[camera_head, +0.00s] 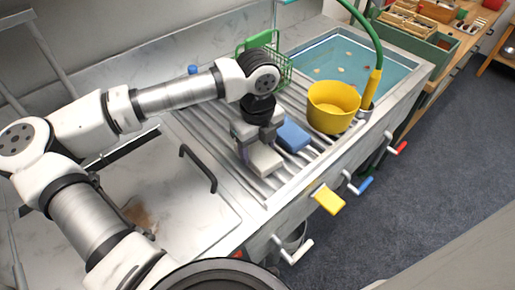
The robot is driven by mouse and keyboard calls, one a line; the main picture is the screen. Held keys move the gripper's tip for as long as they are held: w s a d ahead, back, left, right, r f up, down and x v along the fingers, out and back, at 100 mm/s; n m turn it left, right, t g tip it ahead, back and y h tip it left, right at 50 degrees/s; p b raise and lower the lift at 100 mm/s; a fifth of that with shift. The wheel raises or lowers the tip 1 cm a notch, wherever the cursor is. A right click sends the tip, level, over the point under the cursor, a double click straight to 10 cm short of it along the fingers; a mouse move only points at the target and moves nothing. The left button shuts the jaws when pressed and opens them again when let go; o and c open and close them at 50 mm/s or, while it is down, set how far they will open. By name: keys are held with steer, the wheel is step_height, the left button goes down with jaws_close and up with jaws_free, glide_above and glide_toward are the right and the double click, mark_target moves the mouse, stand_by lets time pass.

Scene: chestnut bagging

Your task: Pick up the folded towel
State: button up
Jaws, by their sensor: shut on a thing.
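My gripper (256,143) points down over the ribbed draining board, beside the sink. It is shut on a pale grey, flat, block-like thing (264,161), which looks like the folded towel. The gripper's fingers hide part of it, and I cannot tell whether it touches the board. A blue block (293,135) lies on the board just right of the gripper, close beside it.
A yellow pot (332,106) stands right of the blue block. A green wire rack (272,62) stands behind my gripper. The water-filled sink (352,62) has a green hose with a yellow nozzle (371,88).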

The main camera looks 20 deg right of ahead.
mark_target(258, 150)
step_height(258, 150, up, 20)
steer(key=b, duration=0.3)
steer(key=shift+f, duration=0.25)
steer(key=o, duration=0.3)
steer(key=shift+c, duration=1)
steer(key=shift+s+f, duration=0.1)
